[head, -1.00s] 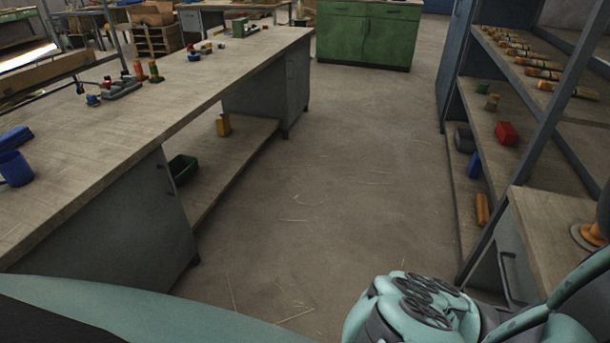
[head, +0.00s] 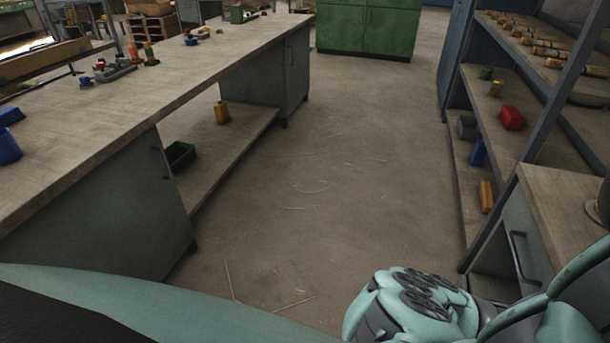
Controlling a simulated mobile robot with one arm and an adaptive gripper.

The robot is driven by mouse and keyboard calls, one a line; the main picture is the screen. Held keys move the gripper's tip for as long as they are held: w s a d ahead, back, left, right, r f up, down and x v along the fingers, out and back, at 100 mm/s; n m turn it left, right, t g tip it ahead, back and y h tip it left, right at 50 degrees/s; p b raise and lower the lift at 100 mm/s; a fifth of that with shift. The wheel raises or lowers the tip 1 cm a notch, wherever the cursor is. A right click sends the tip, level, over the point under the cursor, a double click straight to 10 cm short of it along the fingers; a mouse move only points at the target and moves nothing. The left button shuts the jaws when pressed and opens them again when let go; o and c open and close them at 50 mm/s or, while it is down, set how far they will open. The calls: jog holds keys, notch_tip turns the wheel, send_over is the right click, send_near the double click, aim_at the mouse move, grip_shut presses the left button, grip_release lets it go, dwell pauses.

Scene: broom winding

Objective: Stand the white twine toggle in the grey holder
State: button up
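A low grey piece (head: 116,72) lies on the long workbench at the upper left, with small red and blue parts beside it. It may be the grey holder, but it is too small to tell. I cannot make out the white twine toggle anywhere in the head view. My teal arm shows at the bottom right, but my gripper's fingers are not in view.
The long workbench (head: 130,104) runs along the left, with a blue mug (head: 7,147) at its near edge. A green bin (head: 180,155) sits on its lower shelf. A shelf rack (head: 500,125) stands right, a green cabinet (head: 362,30) ahead. The straw-strewn floor (head: 340,170) between is clear.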

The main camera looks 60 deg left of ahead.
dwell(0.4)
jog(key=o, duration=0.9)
